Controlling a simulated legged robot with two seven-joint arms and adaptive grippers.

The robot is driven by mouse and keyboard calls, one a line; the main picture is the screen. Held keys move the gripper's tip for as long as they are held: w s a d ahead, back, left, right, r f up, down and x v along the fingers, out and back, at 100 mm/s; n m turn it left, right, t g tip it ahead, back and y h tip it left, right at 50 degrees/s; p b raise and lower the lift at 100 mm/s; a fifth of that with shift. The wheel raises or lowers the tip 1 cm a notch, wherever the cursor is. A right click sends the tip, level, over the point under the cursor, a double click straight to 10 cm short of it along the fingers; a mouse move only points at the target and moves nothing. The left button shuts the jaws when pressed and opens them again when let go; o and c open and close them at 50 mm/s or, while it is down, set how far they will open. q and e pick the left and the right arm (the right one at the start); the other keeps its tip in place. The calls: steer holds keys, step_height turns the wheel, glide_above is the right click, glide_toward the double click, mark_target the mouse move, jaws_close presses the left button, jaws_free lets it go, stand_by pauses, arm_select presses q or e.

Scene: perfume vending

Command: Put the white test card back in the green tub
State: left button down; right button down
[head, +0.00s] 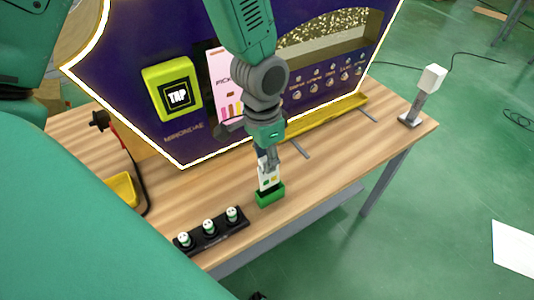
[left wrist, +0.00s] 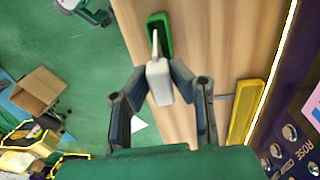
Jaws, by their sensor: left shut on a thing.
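The white test card (head: 268,180) hangs upright in my left gripper (head: 267,158), with small coloured marks on its face. My left gripper is shut on the card's upper part. The green tub (head: 270,197) stands on the table directly below, and the card's lower end meets or overlaps the tub's top. In the left wrist view the card (left wrist: 158,84) sits between the fingers (left wrist: 160,78), and its far end overlaps the green tub (left wrist: 165,38). I cannot tell how deep the card is inside the tub.
A black rack (head: 222,238) with several small white-capped bottles stands at the table's front left. The purple vending panel (head: 180,125) with its yellow TAP box (head: 172,88) rises behind. A white block on a stand (head: 432,78) is at the right end. The table right of the tub is clear.

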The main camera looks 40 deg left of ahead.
arm_select(q)
steer(key=shift+f+b, duration=1.1)
steer(key=shift+f, duration=1.3)
steer(key=c, duration=0.7)
jaws_free()
steer(key=shift+r, duration=0.15)
steer(key=shift+r+p, duration=0.9)
steer(key=shift+p, duration=0.25)
steer(key=shift+r+p, duration=4.05)
